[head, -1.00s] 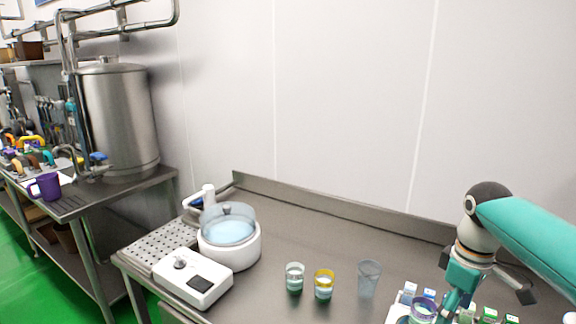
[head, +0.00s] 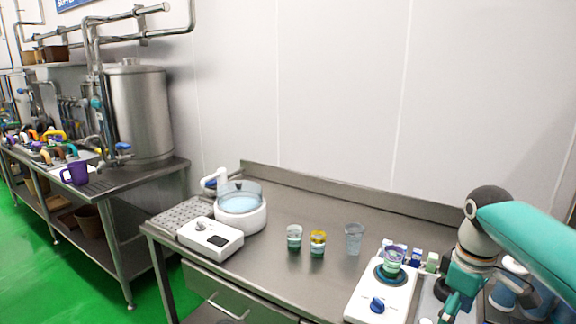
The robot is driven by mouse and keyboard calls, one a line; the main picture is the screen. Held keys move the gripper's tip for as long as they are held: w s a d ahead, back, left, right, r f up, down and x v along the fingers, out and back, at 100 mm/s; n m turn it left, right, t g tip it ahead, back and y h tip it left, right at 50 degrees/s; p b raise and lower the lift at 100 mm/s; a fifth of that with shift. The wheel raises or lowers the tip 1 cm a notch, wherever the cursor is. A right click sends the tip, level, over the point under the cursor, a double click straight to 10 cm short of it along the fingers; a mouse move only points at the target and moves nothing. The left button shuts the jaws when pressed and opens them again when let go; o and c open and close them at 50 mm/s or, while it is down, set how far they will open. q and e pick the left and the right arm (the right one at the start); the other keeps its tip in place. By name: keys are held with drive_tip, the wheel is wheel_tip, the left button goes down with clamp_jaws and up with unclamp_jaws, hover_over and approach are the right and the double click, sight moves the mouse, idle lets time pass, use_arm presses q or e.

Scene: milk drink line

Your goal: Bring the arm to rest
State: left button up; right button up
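My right arm comes in from the right edge in the head view. Its gripper (head: 453,301) points down near the right end of the steel bench (head: 310,205), beside a white hotplate unit with a blue knob (head: 366,300). Its fingertips are dark and partly cut off by the bottom edge, so their opening is unclear. Nothing is clearly seen held in it. A small banded glass (head: 393,260) stands on the unit's round plate, apart from the gripper. My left gripper is not in view.
A white-banded glass (head: 294,239), a yellow-rimmed glass (head: 317,245) and a clear cup (head: 354,240) stand mid-bench. A white water bath (head: 241,221) and a white device (head: 211,239) stand left. A purple mug (head: 75,174) and steel tank (head: 138,112) are on the far-left bench.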

drive_tip(key=s+a+f+m+y, duration=0.1)
drive_tip(key=a+f, duration=0.3)
drive_tip(key=f, duration=0.5)
drive_tip(key=a+f+m+y, duration=0.1)
drive_tip(key=a+f, duration=0.3)
drive_tip(key=f, duration=0.5)
drive_tip(key=s+a+f+m+y, duration=0.1)
drive_tip(key=a+f, duration=0.3)
drive_tip(key=f, duration=0.5)
drive_tip(key=s+a+f+m, duration=0.3)
drive_tip(key=s+f, duration=0.3)
drive_tip(key=s, duration=0.3)
drive_tip(key=s+a+f+m+y, duration=0.1)
drive_tip(key=s+a+f+m, duration=0.2)
drive_tip(key=s+f, duration=0.4)
drive_tip(key=shift+s+a+t, duration=0.3)
drive_tip(key=shift+s+a, duration=0.15)
drive_tip(key=shift+s, duration=0.6)
drive_tip(key=shift+f, duration=0.1)
